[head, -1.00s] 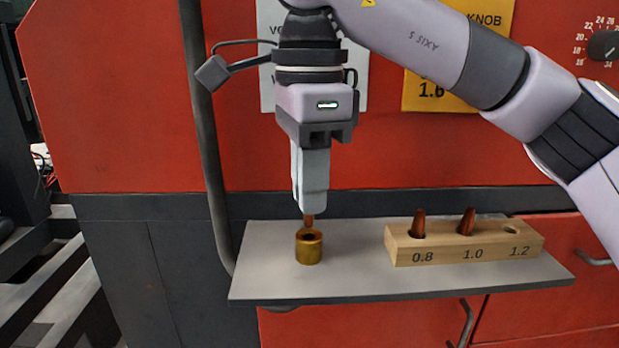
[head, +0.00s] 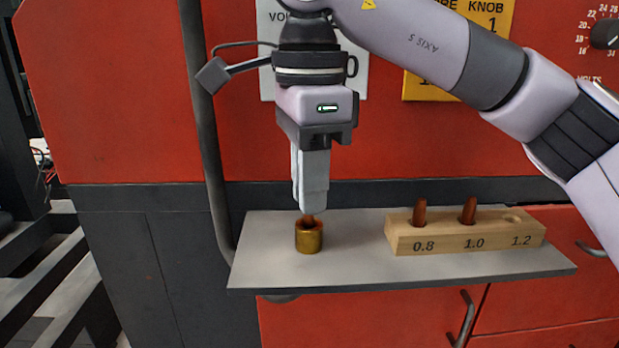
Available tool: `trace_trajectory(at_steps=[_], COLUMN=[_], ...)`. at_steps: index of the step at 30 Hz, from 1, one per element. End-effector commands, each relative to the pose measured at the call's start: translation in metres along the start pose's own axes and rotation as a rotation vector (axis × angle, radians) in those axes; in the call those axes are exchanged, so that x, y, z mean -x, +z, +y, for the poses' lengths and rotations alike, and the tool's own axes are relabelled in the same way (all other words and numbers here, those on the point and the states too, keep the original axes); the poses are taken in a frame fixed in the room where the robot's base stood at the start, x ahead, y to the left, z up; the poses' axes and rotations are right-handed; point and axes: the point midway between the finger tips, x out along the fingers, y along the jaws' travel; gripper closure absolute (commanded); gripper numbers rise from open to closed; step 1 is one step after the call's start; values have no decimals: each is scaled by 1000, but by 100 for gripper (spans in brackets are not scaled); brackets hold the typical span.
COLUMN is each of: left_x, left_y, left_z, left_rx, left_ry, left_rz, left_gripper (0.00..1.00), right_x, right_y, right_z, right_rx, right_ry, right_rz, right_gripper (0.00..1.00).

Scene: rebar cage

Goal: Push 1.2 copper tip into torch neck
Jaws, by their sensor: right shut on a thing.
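The brass torch neck (head: 309,238) stands upright on the grey shelf, its open end up. My right gripper (head: 310,208) is directly above it, pointing down and shut on the copper tip (head: 309,219). The tip's lower end is at the neck's mouth. I cannot tell how far it is inside, as the neck's rim and the fingers hide most of the tip. The 1.2 hole (head: 513,218) in the wooden block is empty. My left gripper is not in the head view.
The wooden block (head: 468,239) stands on the right of the grey shelf (head: 360,268), with copper tips in its 0.8 (head: 420,211) and 1.0 (head: 469,210) holes. A dark vertical pipe (head: 205,140) runs left of my gripper. Red cabinet panels stand behind.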

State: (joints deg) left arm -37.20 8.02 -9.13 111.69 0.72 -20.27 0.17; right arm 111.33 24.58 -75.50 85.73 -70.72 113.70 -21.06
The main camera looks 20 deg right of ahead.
Motion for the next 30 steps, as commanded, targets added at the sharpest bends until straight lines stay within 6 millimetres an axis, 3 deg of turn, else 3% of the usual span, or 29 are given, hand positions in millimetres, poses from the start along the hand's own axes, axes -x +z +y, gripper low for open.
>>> trace_trajectory(at_steps=[20,21,23,30], left_x=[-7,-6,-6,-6], left_y=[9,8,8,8], left_z=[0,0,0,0], left_rx=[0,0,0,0], left_ry=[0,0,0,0], left_rz=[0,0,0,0], left_gripper=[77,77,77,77], right_x=[-18,-17,-16,-17], right_y=[0,0,0,0], right_z=[0,0,0,0], right_rx=[-1,-1,-1,0], right_ry=[-1,-1,-1,0], right_rz=[-1,-1,-1,0], right_gripper=[100,76,57,56])
